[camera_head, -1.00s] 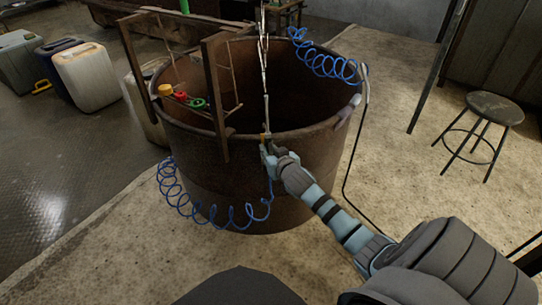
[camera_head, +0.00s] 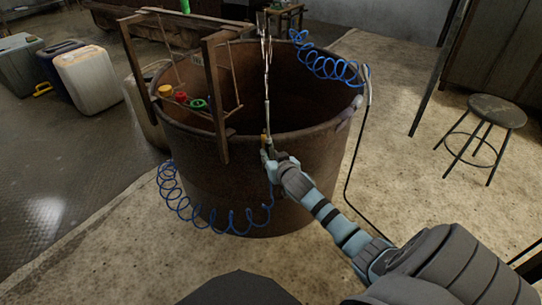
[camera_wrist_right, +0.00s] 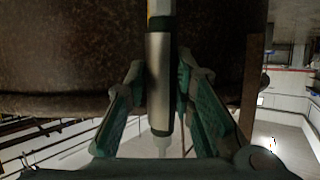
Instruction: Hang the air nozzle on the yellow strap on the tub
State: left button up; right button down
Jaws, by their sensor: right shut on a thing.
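The air nozzle is a long thin metal wand (camera_head: 267,98) standing nearly upright at the near rim of the rusty brown tub (camera_head: 222,178). My right gripper (camera_head: 268,150) is shut on its lower end, just outside the tub wall. In the right wrist view the green fingers (camera_wrist_right: 160,105) flank its silver cylindrical body (camera_wrist_right: 159,80), which has a yellow part at the top. A blue coiled hose (camera_head: 232,222) hangs from near the gripper along the tub's front. I cannot make out the yellow strap for certain. My left gripper is not in view.
A wooden frame (camera_head: 216,95) straddles the tub's left rim, with yellow, red and green round parts (camera_head: 181,97) near it. Another blue coil (camera_head: 325,63) and a black cable are at the right rim. Pale jerrycans (camera_head: 88,78) stand left, a stool (camera_head: 496,112) right.

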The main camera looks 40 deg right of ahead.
jog(key=shift+f, duration=0.2)
jog(key=shift+f+b, duration=0.45)
jog(key=shift+f, duration=0.3)
jog(key=c, duration=1.3)
grip_release()
jog(key=shift+r, duration=0.1)
jog(key=shift+s, duration=0.1)
jog(key=v, duration=1.1)
jog(key=shift+s+a, duration=0.15)
jog(key=shift+s, duration=0.2)
jog(key=shift+r, duration=0.15)
